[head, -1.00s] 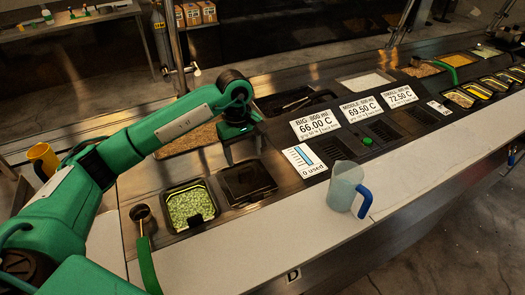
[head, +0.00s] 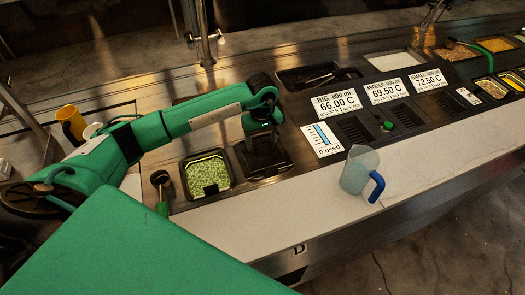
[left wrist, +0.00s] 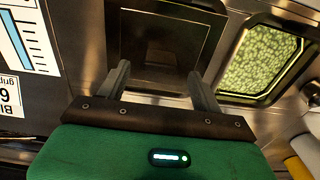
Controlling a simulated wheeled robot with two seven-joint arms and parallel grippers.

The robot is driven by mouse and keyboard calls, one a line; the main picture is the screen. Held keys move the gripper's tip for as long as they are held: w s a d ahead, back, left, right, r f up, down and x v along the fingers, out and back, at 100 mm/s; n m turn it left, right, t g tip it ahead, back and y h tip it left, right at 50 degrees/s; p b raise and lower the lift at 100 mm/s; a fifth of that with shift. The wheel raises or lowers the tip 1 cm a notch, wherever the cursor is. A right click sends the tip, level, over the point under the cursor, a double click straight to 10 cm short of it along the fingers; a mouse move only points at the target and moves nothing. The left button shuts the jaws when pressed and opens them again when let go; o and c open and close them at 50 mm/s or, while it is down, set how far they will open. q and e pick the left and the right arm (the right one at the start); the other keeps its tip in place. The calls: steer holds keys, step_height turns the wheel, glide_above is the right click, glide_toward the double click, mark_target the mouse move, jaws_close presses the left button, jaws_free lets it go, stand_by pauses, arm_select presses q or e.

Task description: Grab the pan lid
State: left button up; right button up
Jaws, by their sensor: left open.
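The pan lid (head: 270,164) is a dark square cover set in the counter, just right of a pan of chopped green food (head: 206,174). In the left wrist view the lid (left wrist: 190,35) lies flat ahead of the fingers, with a small block-like handle (left wrist: 158,55) near its middle. My left gripper (head: 264,140) is above the lid and partly hides it in the head view. Its two fingers stand apart, empty, on either side of the handle in the left wrist view (left wrist: 158,78). I cannot tell the exact height gap. My right gripper is out of view.
A clear jug with a blue handle (head: 356,172) stands on the white counter edge. Temperature signs (head: 336,103) and a level card (head: 322,140) lie right of the lid. A ladle (head: 160,180) is left of the green pan. A yellow mug (head: 71,121) stands at far left.

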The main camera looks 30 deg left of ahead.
mark_target(262, 146)
arm_select(q)
steer(key=shift+w+f+p, duration=0.1)
steer(key=shift+f+p, duration=0.6)
steer(key=shift+f, duration=1.05)
steer(key=c, duration=1.1)
steer(key=shift+c, duration=0.2)
